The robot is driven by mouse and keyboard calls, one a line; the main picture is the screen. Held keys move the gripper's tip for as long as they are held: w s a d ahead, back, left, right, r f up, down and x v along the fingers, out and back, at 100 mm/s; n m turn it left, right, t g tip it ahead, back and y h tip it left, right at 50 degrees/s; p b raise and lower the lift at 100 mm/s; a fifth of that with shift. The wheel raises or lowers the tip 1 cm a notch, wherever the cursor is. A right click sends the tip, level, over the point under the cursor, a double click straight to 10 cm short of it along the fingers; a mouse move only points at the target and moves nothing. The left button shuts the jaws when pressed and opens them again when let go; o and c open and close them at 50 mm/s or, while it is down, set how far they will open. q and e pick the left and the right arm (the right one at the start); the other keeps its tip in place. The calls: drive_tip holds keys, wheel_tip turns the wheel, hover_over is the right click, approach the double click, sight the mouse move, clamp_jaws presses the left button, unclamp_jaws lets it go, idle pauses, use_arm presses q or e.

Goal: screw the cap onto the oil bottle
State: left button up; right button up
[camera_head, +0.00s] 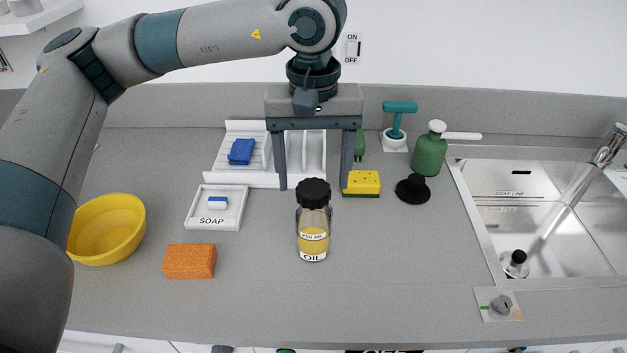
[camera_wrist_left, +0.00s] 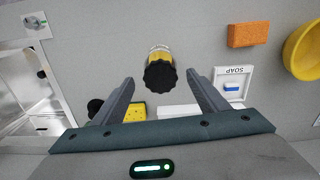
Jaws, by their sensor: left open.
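The oil bottle (camera_head: 312,240) stands upright on the grey counter, with yellow oil and an OIL label. The black cap (camera_head: 313,192) sits on its top; how far it is threaded cannot be seen. My left gripper (camera_head: 315,188) points down behind the bottle, fingers wide apart and empty. In the left wrist view the cap (camera_wrist_left: 160,75) shows just beyond the open left gripper (camera_wrist_left: 166,84), roughly centred between the fingertips, and the bottle (camera_wrist_left: 158,50) is mostly hidden beneath it. My right gripper is in neither view.
A soap tray (camera_head: 232,222), orange sponge (camera_head: 189,261) and yellow bowl (camera_head: 108,230) lie left. The sink (camera_head: 520,190) is far right.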

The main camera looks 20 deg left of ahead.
use_arm(q)
wheel_tip(320, 180, up, 15)
drive_tip(key=b, duration=0.2)
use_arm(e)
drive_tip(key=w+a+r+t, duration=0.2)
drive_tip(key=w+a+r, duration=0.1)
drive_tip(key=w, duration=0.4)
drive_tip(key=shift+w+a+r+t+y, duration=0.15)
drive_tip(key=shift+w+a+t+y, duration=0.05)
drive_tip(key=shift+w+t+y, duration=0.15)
use_arm(q)
drive_tip(key=shift+r, duration=0.2)
